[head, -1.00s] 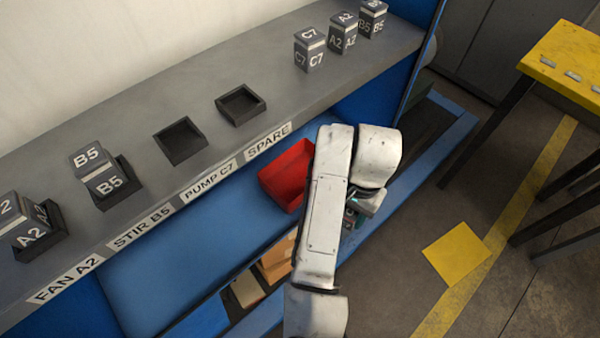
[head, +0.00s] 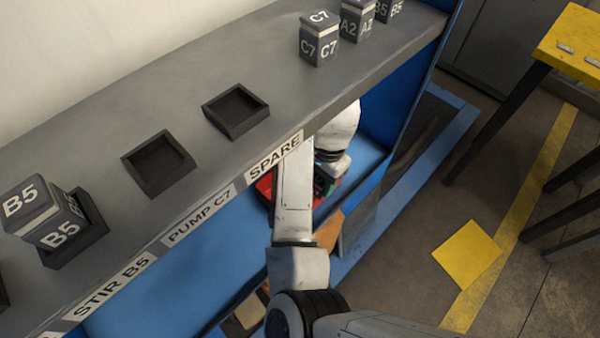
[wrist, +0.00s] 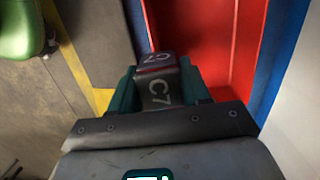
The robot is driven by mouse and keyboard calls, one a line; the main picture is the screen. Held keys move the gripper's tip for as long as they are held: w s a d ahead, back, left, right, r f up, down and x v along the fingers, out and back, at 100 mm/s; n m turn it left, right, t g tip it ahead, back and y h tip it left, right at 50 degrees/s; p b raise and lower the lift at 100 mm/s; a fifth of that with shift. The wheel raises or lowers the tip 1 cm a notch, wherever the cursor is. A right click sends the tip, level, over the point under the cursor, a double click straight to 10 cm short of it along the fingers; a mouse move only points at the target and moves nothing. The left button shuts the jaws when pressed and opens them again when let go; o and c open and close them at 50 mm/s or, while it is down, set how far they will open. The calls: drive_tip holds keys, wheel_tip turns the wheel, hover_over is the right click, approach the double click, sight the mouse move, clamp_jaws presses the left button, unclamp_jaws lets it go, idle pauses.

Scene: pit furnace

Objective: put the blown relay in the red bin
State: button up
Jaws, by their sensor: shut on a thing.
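My gripper (wrist: 158,90) is shut on a dark grey relay marked C7 (wrist: 157,66), with a teal finger on each side of it. In the wrist view the red bin (wrist: 220,45) is beyond and to the right of the relay, and the relay overlaps its left wall in the picture. I cannot tell the height between them. In the head view the red bin (head: 264,189) sits on the blue lower shelf, mostly hidden by my arm. My gripper (head: 327,178) shows only partly there, under the counter edge.
The grey counter (head: 190,90) overhangs the blue shelf (head: 200,245). The PUMP C7 socket (head: 160,178) and SPARE socket (head: 238,122) are empty. A B5 relay (head: 40,212) sits tilted in its socket. Relays C7 (head: 319,42), A2 (head: 356,22) and B5 stand at the back.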

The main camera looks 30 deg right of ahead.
drive_tip(key=shift+w+a+f+b, duration=0.3)
drive_tip(key=shift+w+f, duration=0.3)
drive_tip(key=shift+w, duration=0.35)
drive_tip(key=shift+w+a+f+b, duration=0.2)
drive_tip(key=shift+w+a+f, duration=0.3)
drive_tip(key=shift+w, duration=0.5)
drive_tip(key=shift+w+a+f+b, duration=0.25)
drive_tip(key=shift+w+f, duration=0.4)
drive_tip(key=shift+w, duration=0.3)
drive_tip(key=shift+f, duration=0.2)
drive_tip(key=shift+f, duration=0.35)
drive_tip(key=o, duration=1.1)
